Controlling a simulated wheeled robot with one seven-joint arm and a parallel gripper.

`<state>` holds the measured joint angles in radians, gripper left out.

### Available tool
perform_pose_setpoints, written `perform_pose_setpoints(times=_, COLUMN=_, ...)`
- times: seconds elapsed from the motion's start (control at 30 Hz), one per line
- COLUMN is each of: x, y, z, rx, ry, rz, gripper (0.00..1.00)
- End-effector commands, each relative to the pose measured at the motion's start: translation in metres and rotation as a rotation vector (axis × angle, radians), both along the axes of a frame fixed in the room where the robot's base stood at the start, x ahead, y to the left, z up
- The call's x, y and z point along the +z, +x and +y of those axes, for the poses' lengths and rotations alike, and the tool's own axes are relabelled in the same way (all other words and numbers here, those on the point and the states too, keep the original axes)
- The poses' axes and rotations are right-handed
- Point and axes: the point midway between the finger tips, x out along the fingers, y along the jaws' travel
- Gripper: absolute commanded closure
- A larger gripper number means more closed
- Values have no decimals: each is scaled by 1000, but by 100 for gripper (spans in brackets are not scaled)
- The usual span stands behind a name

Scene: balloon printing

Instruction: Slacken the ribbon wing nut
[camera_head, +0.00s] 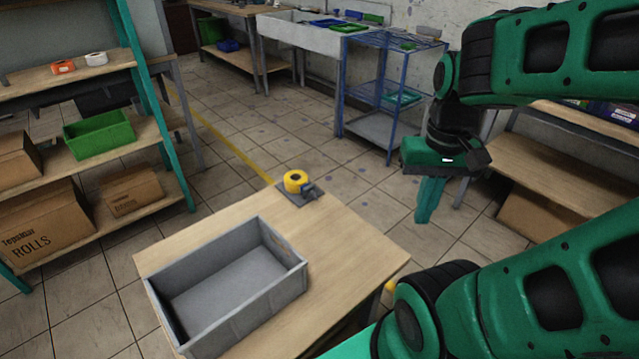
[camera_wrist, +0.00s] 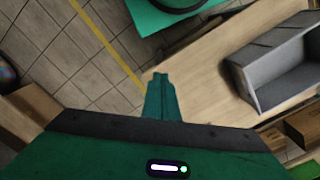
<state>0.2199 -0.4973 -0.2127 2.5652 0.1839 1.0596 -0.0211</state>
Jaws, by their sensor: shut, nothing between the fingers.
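A yellow ribbon roll (camera_head: 297,181) sits on a small dark grey base (camera_head: 287,191) at the far corner of the wooden table (camera_head: 345,240). A small blue-grey part (camera_head: 309,190) sticks out at the roll's right side; it is too small to tell whether it is the wing nut. My green gripper (camera_head: 424,218) hangs pointing down, to the right of the roll and well apart from it. In the wrist view my gripper (camera_wrist: 161,75) has its fingers together and empty. The roll does not show in the wrist view.
An empty grey bin (camera_head: 290,262) stands on the table's near left; it also shows in the wrist view (camera_wrist: 243,78). Shelves with boxes (camera_head: 133,196) and a green bin (camera_head: 100,137) stand left. A blue wire rack (camera_head: 340,100) stands behind, a wooden bench (camera_head: 540,170) right.

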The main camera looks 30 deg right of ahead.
Motion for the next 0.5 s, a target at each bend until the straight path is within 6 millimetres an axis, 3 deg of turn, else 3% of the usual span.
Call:
perform_pose_setpoints(times=0.17, x=5, y=31, z=-7, rx=66, ry=-1, rz=-13, gripper=100)
perform_pose_setpoints(times=0.5, x=-12, y=160, z=-29, rx=367, ry=73, rz=-79, gripper=100)
